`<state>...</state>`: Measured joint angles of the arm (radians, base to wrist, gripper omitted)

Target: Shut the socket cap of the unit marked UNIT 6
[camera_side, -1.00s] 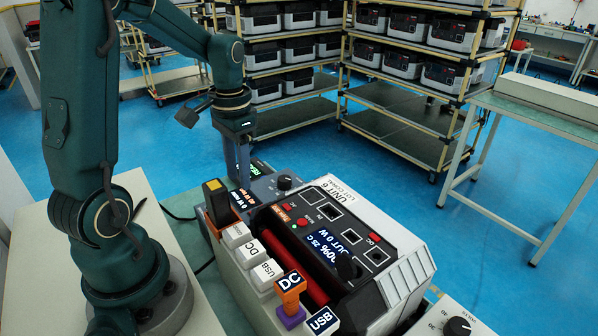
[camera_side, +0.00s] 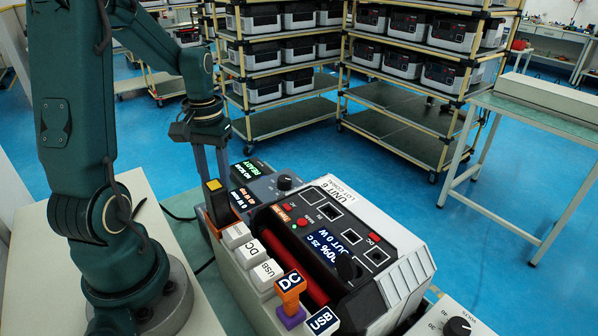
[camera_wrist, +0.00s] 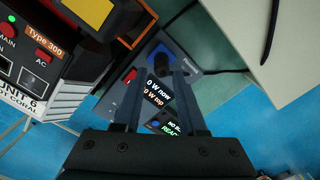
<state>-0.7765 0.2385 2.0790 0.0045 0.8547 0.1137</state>
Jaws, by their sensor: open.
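The unit marked UNIT 6 (camera_side: 395,240) is a white and black box with a screen, a red button and sockets on its top panel. A dark rounded flap (camera_side: 348,268) stands raised by the screen and looks like the socket cap; its hinge is not clear. The unit's marked corner also shows in the wrist view (camera_wrist: 25,88). My gripper (camera_side: 212,172) is open and empty, pointing down beyond the unit's far left corner, well away from the flap. In the wrist view its fingers (camera_wrist: 157,75) are apart above a dark meter box (camera_wrist: 125,95).
A grey holder with several labelled plugs (camera_side: 262,275) stands along the unit's left side. A yellow-topped black plug (camera_side: 216,200) stands close to my gripper. The meter box with a knob (camera_side: 284,183) sits behind the unit. A dial box (camera_side: 458,322) is at front right.

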